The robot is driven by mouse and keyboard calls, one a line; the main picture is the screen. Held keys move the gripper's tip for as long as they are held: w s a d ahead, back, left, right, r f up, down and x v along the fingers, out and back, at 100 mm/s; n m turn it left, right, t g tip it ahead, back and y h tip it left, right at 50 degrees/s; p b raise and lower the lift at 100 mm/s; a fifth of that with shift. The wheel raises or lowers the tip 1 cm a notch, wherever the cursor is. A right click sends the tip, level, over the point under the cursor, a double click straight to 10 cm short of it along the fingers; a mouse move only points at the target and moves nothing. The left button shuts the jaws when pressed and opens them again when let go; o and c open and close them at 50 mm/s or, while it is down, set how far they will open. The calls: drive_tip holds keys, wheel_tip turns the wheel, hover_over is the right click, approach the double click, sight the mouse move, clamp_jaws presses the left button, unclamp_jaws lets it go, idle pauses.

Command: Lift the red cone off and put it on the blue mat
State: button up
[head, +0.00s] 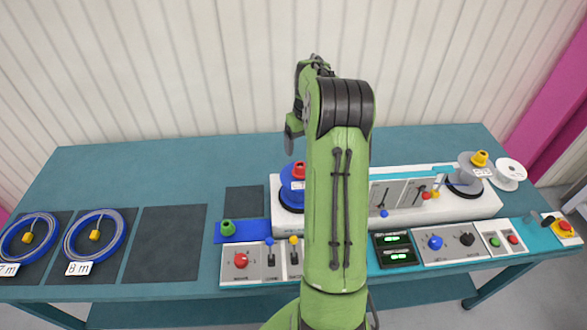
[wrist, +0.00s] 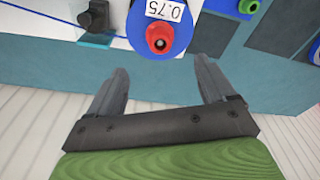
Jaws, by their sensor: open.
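The red cone (head: 299,170) sits on the blue reel (head: 290,190) at the left end of the white machine, partly hidden by my arm. The mat's edge shows in the wrist view (wrist: 221,6) beside the green cone (wrist: 248,6). My gripper (wrist: 157,75) is open and empty, with the red cone apart from it, beyond the fingertips.
Control panels with knobs and levers (head: 265,262) line the front edge. Two blue cable coils (head: 98,236) lie on dark mats at left. A bare dark mat (head: 165,245) is beside them. A grey reel with a yellow cone (head: 479,160) stands at right.

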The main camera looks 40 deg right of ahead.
hover_over(301, 167)
wheel_tip(301, 167, down, 6)
drive_tip(key=shift+r, duration=0.1)
wheel_tip(301, 167, down, 5)
drive_tip(key=shift+w+p, duration=0.1)
drive_tip(key=shift+p, duration=0.5)
drive_tip(key=shift+w+f, duration=0.1)
drive_tip(key=shift+f, duration=0.25)
drive_tip(key=c, duration=1.1)
wheel_tip(301, 167, up, 10)
drive_tip(key=shift+r+b, duration=0.1)
drive_tip(key=shift+b, duration=0.25)
drive_tip(key=o, duration=0.5)
drive_tip(key=shift+c, duration=0.2)
drive_tip(key=c, duration=0.5)
